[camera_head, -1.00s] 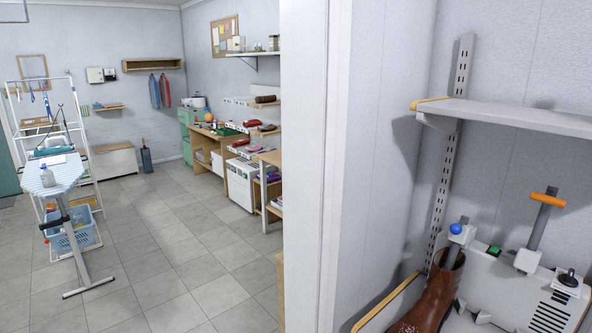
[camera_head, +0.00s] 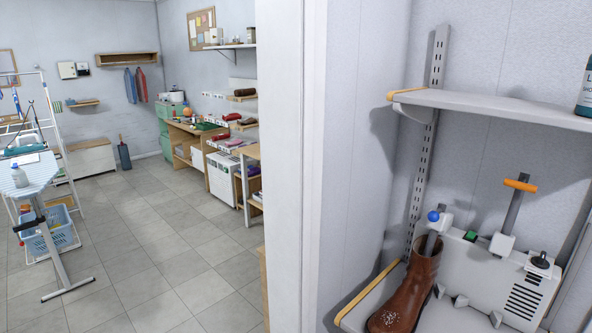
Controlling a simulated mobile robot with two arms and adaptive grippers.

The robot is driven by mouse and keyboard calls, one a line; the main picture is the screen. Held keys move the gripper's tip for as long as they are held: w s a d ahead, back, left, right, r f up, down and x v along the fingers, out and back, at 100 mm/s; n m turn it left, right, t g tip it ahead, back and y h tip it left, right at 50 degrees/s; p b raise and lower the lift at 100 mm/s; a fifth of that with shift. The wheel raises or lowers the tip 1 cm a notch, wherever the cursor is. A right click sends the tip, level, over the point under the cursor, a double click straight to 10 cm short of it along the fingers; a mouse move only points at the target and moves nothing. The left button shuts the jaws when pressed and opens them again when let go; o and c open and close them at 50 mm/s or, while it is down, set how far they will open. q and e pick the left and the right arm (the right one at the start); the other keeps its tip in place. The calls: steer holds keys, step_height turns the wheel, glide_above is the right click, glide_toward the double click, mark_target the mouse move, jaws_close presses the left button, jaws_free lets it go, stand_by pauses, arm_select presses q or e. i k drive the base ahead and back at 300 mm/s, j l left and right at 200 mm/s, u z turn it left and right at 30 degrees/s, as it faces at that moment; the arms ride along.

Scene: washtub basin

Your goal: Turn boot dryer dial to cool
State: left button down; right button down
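The boot dryer (camera_head: 468,274) is a white unit on a low shelf at the lower right of the head view. Its black dial (camera_head: 541,260) sits on top at the right end, above dark vent slots; its setting is too small to read. A green button (camera_head: 470,236) is on top at the left. A brown boot (camera_head: 408,290) stands at the dryer's left, on a post with a blue knob (camera_head: 433,216). A second post with an orange handle (camera_head: 519,186) is bare. Neither of my grippers is in view.
A grey shelf (camera_head: 480,106) hangs above the dryer, with a dark bottle (camera_head: 586,92) at its right end. A white wall edge (camera_head: 287,180) separates this nook from the room. Open tiled floor (camera_head: 160,250) lies left, beside an ironing board (camera_head: 30,178).

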mark_target(540, 261)
steer(key=z, duration=1.55)
steer(key=i+l+u, duration=0.1)
steer(key=l, duration=0.3)
steer(key=i+l+u, duration=0.1)
steer(key=l, duration=0.3)
steer(key=l+u, duration=0.1)
steer(key=l, duration=0.3)
